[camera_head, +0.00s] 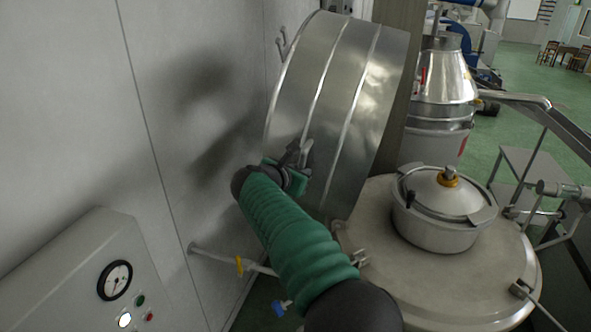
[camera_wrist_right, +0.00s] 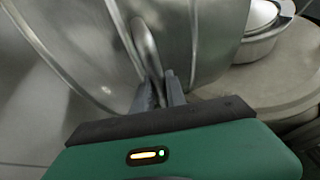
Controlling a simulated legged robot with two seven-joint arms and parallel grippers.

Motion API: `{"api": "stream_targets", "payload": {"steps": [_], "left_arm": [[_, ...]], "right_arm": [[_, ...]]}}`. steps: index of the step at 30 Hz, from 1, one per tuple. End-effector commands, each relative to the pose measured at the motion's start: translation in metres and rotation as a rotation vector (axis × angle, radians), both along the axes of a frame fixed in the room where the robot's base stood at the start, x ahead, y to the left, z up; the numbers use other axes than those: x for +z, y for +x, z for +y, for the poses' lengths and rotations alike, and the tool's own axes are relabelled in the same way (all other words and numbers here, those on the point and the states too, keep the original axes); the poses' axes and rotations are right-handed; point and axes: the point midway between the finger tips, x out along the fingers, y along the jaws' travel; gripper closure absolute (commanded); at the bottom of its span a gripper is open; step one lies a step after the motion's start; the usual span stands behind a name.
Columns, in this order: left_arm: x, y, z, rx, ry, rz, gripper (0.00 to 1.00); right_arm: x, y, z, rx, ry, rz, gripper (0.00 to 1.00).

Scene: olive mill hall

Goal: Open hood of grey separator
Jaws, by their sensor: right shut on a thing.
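The grey separator's hood (camera_head: 345,90) is a shiny ribbed metal drum. It stands tilted up on its side, close to the wall, at the left edge of the round separator body (camera_head: 440,275). My right gripper (camera_head: 303,152) is at the hood's lower left face. In the right wrist view the right gripper (camera_wrist_right: 160,92) is shut on a curved metal handle (camera_wrist_right: 146,48) on the hood (camera_wrist_right: 205,35). The fingertips partly hide the handle. My left gripper is not in view.
A lidded pot (camera_head: 440,210) sits on top of the separator body. A control panel with a gauge (camera_head: 115,280) is at lower left, by the pale wall (camera_head: 60,110). A pipe with a yellow valve (camera_head: 240,265) runs below my arm.

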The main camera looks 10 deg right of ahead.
Motion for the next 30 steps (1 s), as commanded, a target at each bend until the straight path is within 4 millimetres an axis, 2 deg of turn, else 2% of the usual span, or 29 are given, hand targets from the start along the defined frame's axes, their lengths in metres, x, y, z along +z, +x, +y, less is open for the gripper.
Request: {"api": "stream_targets", "payload": {"steps": [6,7,12,30], "left_arm": [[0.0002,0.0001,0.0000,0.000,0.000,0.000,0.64],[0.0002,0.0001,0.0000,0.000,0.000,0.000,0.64],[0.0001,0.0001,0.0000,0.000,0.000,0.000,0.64],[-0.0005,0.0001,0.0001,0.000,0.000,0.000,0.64]], "right_arm": [[0.0025,0.0020,0.0015,-0.003,-0.008,-0.003,1.00],[0.0023,0.0021,0.0021,-0.004,-0.008,-0.002,0.81],[0.0005,0.0023,0.0037,-0.002,-0.008,0.000,0.62],[-0.0004,0.0009,0.0050,-0.001,-0.005,0.002,0.62]]}}
